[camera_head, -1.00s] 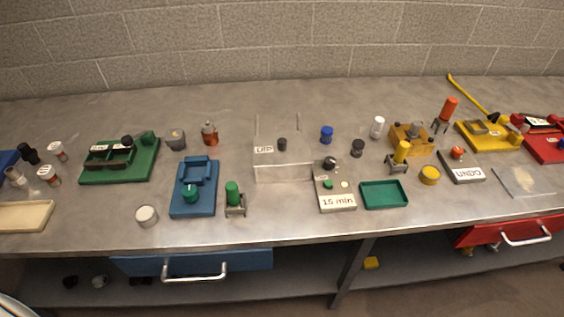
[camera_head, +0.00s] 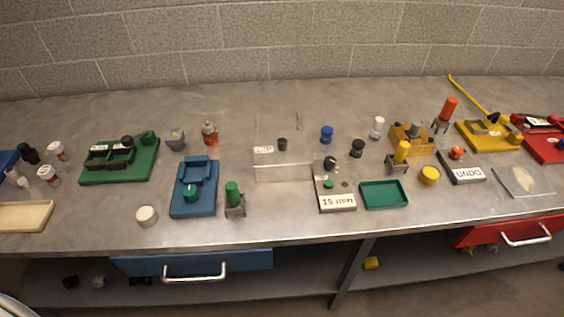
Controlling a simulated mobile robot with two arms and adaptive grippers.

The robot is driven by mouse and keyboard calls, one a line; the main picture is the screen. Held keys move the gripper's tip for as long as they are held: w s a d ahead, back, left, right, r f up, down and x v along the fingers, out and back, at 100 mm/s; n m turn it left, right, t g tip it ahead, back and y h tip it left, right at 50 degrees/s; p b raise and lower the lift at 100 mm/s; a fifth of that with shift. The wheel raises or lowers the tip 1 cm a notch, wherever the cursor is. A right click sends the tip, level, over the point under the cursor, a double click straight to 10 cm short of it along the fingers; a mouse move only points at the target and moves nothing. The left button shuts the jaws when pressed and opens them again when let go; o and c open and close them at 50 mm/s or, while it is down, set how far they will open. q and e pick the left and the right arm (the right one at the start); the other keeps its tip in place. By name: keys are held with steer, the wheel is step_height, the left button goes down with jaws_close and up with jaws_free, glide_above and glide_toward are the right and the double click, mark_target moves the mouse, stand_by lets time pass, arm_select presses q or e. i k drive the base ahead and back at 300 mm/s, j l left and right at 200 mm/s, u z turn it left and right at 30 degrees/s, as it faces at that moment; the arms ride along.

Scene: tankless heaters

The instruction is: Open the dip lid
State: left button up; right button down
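A clear, see-through box (camera_head: 284,172) stands near the middle of the bench. A white label (camera_head: 264,149), which seems to read DIP, and a small black knob (camera_head: 282,144) show at its top. The lid itself is transparent and its edges are faint. The knob sits level with the label, and I see no raised panel clearly. Thin upright lines (camera_head: 298,121) show behind the box. Neither of my grippers is in view, and nothing touches the box or knob.
A grey box marked 15 min (camera_head: 336,201) and a green tray (camera_head: 384,195) stand right of the clear box. A green-capped bottle in a stand (camera_head: 234,198) and a blue fixture (camera_head: 195,202) are to its left. The bench behind the box is mostly bare.

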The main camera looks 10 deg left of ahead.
mark_target(294, 149)
steer(key=u, duration=0.45)
steer(key=l+u, duration=0.25)
steer(key=u, duration=0.15)
steer(key=k+l+u, duration=0.15)
steer(key=u, duration=0.25)
steer(key=k+l+u, duration=0.15)
steer(key=u, duration=0.25)
steer(key=l, duration=0.1)
